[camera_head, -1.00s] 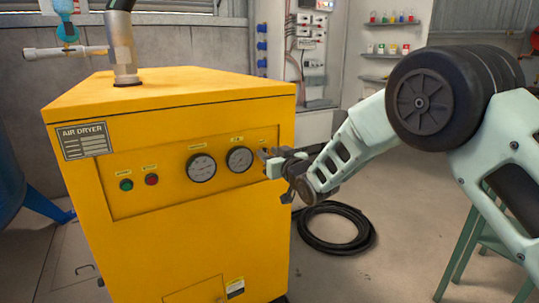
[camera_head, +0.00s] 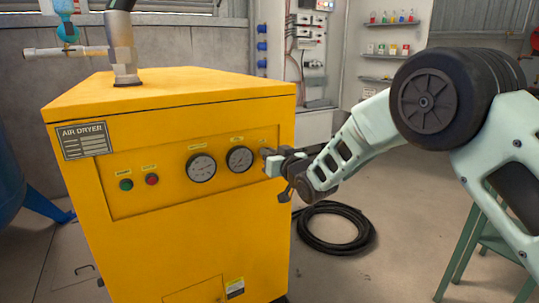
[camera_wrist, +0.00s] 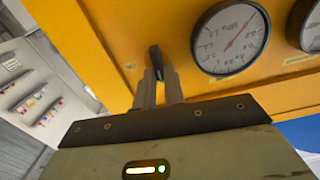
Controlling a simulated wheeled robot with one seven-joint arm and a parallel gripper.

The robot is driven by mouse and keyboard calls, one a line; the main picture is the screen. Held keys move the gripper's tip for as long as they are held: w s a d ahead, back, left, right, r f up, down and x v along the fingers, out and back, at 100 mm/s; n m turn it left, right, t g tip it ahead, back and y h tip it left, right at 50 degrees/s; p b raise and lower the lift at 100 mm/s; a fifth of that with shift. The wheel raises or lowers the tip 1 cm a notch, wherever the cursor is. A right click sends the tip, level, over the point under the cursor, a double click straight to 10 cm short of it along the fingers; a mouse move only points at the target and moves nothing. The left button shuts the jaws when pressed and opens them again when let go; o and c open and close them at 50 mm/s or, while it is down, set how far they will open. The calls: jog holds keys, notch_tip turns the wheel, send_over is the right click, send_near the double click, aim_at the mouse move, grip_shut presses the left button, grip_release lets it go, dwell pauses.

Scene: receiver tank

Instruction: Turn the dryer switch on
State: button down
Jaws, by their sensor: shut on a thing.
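The yellow air dryer (camera_head: 180,225) stands at the left in the head view. Its front panel has a green button, a red button and two round gauges (camera_head: 201,168). My gripper (camera_head: 270,161) is at the right end of this panel, just right of the second gauge. In the wrist view, my gripper (camera_wrist: 158,82) is shut on the small black dryer switch (camera_wrist: 155,58), beside a gauge (camera_wrist: 230,38). The jaws cover the lower part of the switch. In the head view the gripper mostly hides it.
A black coiled hose (camera_head: 335,228) lies on the floor right of the dryer. A green stand (camera_head: 485,240) is at the right. Wall shelves with small bottles (camera_head: 392,18) and an electrical panel (camera_head: 310,50) are behind.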

jog(key=shift+w+d+f+m+b, duration=0.15)
jog(key=shift+m+b, duration=0.5)
jog(key=shift+m, duration=2.2)
jog(key=shift+w+d+f+m+b, duration=0.2)
jog(key=shift+m+b, duration=0.45)
jog(key=shift+m, duration=2.15)
jog(key=shift+d+f+m+b, duration=0.25)
jog(key=shift+m+b, duration=0.4)
jog(key=shift+m, duration=2.2)
jog(key=shift+a+f, duration=0.1)
jog(key=c, duration=1.5)
grip_release()
jog(key=shift+s, duration=0.1)
jog(key=p+v, duration=0.1)
jog(key=v, duration=1.6)
jog(key=shift+s+p, duration=0.1)
jog(key=shift+p, duration=0.25)
